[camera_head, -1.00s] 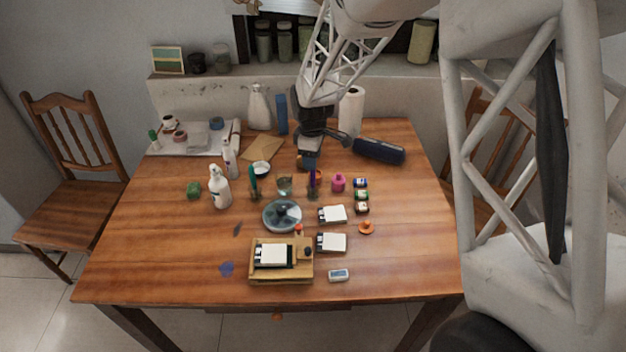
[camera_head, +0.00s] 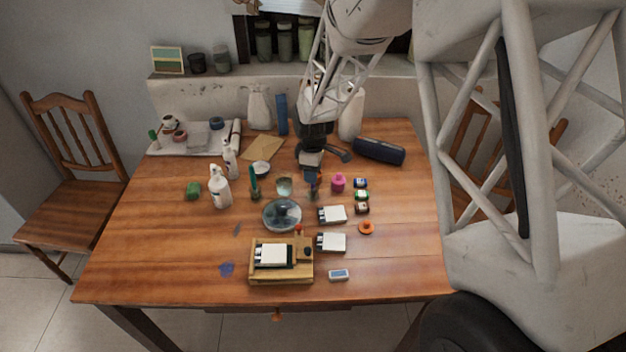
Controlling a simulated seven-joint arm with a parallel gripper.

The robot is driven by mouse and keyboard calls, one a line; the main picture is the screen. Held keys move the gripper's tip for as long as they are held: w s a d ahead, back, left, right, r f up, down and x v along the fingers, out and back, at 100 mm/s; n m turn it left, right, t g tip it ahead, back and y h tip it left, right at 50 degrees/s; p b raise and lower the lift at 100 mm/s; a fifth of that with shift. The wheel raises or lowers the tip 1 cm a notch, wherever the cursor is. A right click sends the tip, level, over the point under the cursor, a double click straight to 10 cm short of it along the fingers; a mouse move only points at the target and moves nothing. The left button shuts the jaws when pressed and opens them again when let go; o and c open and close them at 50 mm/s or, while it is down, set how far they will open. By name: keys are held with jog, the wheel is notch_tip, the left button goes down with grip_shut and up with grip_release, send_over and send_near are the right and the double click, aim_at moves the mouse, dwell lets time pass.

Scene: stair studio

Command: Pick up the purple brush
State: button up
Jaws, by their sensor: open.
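The purple brush (camera_head: 314,188) stands upright in the middle of the table, right of a glass cup. It is small, and its upper part is largely hidden by my gripper. My gripper (camera_head: 312,178) points down from the back of the table and is open. Its fingertips are at the top of the brush in the picture. I cannot tell whether the fingers are around the brush or touching it.
A green brush (camera_head: 254,188) and the glass cup (camera_head: 284,186) stand to the left. A pink bottle (camera_head: 339,183) and small jars (camera_head: 361,196) stand close on the right. A glass plate (camera_head: 282,215) lies in front. The table's left front is mostly clear.

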dwell(0.3)
grip_shut()
dwell(0.3)
jog(key=shift+r, duration=5)
